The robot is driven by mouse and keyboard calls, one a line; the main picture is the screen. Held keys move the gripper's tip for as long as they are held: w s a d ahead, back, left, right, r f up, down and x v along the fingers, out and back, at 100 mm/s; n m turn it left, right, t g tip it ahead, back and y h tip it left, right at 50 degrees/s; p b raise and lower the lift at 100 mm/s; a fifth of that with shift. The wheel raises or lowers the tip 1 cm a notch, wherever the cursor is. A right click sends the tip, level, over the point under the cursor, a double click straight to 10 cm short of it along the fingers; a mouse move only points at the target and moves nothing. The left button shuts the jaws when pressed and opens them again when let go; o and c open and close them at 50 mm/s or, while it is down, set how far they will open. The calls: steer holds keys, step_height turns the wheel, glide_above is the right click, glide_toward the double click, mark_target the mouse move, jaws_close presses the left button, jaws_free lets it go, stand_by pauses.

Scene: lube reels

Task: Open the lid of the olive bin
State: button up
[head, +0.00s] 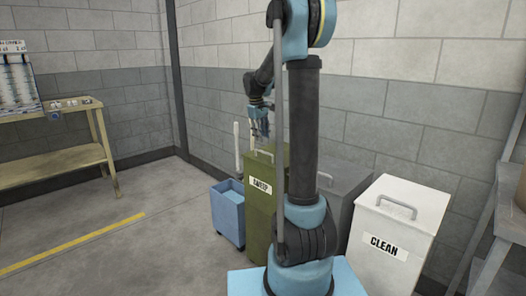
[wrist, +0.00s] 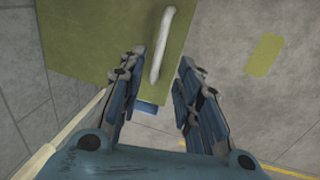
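The olive bin (head: 262,212) stands upright by the wall, with a white label reading "SWEEP" on its front. Its lid (wrist: 90,40) looks closed, and a pale bar handle (wrist: 161,45) stands up from it. My gripper (head: 262,132) is above the lid, pointing down. In the wrist view my gripper (wrist: 160,66) is open, with one finger on each side of the handle's near end. I cannot tell whether either finger touches the handle. My arm hides part of the bin's right side in the head view.
A blue wheeled bin (head: 228,214) stands just left of the olive bin. A grey bin (head: 345,185) and a white bin labelled "CLEAN" (head: 395,225) stand to its right. A workbench (head: 55,160) is at far left. The floor (head: 130,250) in front is clear.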

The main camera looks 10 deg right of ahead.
mark_target(264, 152)
steer(key=f, duration=0.5)
steer(key=w+d+f, duration=0.1)
steer(key=f, duration=0.1)
steer(key=shift+d+f, duration=0.1)
steer(key=shift+f, duration=0.3)
jaws_close()
steer(key=shift+s, duration=0.1)
